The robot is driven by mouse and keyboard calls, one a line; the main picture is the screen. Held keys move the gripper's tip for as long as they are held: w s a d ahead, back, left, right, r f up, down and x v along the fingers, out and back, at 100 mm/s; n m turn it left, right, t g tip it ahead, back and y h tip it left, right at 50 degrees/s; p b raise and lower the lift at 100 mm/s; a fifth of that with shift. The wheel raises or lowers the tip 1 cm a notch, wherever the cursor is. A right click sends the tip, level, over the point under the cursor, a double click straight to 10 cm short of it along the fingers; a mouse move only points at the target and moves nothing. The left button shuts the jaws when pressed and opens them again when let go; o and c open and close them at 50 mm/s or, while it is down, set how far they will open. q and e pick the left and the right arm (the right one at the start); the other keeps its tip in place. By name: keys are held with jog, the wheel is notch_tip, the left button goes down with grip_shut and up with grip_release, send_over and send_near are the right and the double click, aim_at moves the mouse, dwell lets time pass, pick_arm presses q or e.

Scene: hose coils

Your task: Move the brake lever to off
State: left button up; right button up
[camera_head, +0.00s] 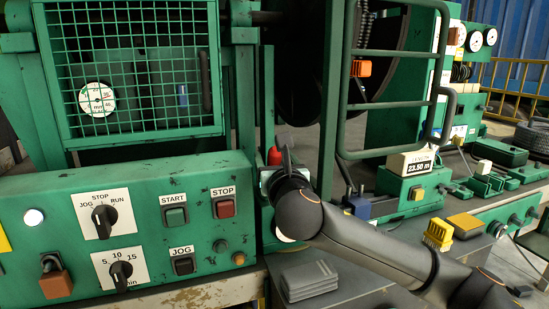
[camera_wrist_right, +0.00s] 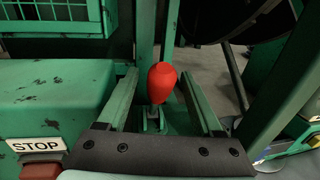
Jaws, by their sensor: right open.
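The brake lever appears to be the lever with the red knob (camera_wrist_right: 161,82) on a short metal stem, standing in a green bracket in the right wrist view. In the head view its red knob (camera_head: 274,156) shows just right of the control panel, partly hidden by my right gripper (camera_head: 279,163). In the right wrist view the open fingers of my right gripper (camera_wrist_right: 158,76) lie on either side of the knob, with gaps both sides. No off marking is readable. My left gripper is not in view.
A green control panel (camera_head: 150,175) with knobs and START, STOP and JOG buttons stands left of the lever. A mesh guard (camera_head: 135,60) is above it. A green post and a tubular frame (camera_head: 342,80) stand close right. Dark flat plates (camera_head: 308,280) lie below my arm.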

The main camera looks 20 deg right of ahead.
jog(key=shift+c, duration=0.3)
grip_shut()
dwell(1.1)
